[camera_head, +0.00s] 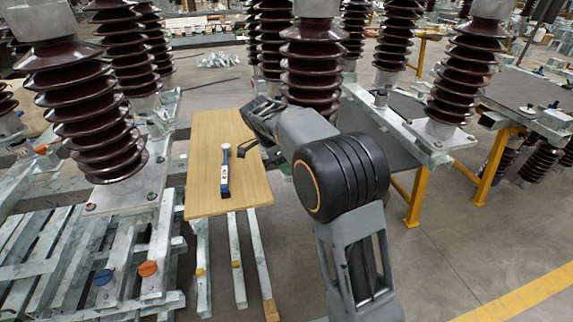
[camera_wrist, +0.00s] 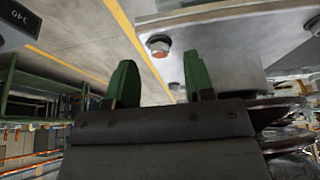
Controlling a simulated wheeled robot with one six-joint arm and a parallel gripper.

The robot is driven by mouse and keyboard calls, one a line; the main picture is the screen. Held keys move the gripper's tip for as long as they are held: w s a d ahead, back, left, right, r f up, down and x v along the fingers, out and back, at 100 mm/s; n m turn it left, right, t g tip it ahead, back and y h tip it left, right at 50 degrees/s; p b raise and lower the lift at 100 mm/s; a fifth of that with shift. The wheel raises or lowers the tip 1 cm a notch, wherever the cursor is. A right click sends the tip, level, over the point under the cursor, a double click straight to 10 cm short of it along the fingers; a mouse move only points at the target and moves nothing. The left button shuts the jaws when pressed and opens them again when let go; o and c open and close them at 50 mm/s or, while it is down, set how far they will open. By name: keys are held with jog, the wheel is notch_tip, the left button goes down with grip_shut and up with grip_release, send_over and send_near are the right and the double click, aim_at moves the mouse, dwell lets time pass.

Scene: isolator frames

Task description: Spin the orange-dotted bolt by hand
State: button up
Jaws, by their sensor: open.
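The orange-dotted bolt (camera_wrist: 159,46) shows in the wrist view at the upper middle. Its hex head, with an orange face, stands out from a grey metal plate (camera_wrist: 222,40). My gripper (camera_wrist: 160,63) is open, with its two green fingers apart and nothing between them. In the picture the bolt lies between and just beyond the fingertips, apart from both. In the head view my arm reaches over the far right part of a wooden board, and I cannot make out this bolt there.
In the head view the wooden board (camera_head: 205,160) carries a blue-and-white tool (camera_head: 225,172). Brown ribbed insulators (camera_head: 90,110) stand around it. The floor (camera_head: 440,265) at right is clear.

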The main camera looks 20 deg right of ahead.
jog(key=p+v, duration=0.2)
jog(key=v, duration=1)
